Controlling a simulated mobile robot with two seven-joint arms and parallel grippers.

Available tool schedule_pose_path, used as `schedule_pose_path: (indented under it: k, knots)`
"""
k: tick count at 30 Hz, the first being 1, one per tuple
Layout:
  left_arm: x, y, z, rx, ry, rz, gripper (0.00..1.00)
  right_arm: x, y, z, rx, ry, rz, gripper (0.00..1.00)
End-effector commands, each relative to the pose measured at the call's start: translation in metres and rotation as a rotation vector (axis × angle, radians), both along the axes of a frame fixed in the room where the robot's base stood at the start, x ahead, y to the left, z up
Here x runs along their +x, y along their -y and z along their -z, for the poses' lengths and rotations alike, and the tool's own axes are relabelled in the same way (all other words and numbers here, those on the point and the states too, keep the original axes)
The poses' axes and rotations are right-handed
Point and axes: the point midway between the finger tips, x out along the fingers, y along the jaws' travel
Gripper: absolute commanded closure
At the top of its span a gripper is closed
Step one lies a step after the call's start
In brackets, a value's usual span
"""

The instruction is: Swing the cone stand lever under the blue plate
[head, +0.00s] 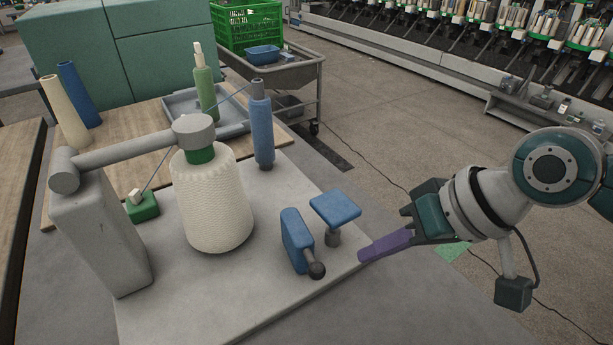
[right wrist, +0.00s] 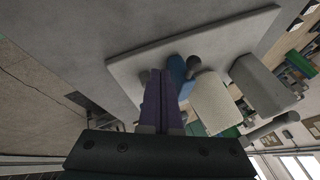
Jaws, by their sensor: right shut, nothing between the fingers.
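The cone stand lever has a dark ball knob (head: 317,270) on a short rod at the foot of an upright blue block (head: 296,240). The knob points toward the front edge of the grey base, clear of the blue plate. The square blue plate (head: 336,208) sits on a short dark post, just right of and behind the lever. My right gripper (head: 364,256) has its purple fingers shut and empty, right of the knob and apart from it. In the right wrist view the purple fingers (right wrist: 160,73) partly cover the blue parts, with the knob (right wrist: 192,63) beside them. My left gripper is out of view.
A white yarn cone (head: 210,205) stands left of the lever under a grey winder arm (head: 125,151). A blue bobbin (head: 261,130) and a green one (head: 206,92) stand behind. The grey base (head: 200,290) is bare in front; open floor lies to the right.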

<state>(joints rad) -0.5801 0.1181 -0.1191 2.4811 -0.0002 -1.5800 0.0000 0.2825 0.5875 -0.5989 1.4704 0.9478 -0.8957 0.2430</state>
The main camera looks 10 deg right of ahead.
Motion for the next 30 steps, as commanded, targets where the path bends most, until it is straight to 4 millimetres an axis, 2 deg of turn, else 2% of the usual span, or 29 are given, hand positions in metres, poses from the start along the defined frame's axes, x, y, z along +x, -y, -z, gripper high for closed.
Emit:
schedule_pose_path:
  k: [3,9,23,30]
  knots:
    - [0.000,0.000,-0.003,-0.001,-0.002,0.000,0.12,0.001,-0.020,0.004,0.003,0.000,-0.004,1.00]
    - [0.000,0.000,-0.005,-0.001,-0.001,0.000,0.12,0.002,-0.038,0.009,0.000,0.001,-0.002,1.00]
    - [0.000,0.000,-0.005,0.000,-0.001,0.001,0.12,0.002,-0.041,0.010,-0.001,0.000,0.001,1.00]
    - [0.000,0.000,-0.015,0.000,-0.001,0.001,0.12,0.001,-0.040,0.008,0.000,-0.002,0.044,1.00]
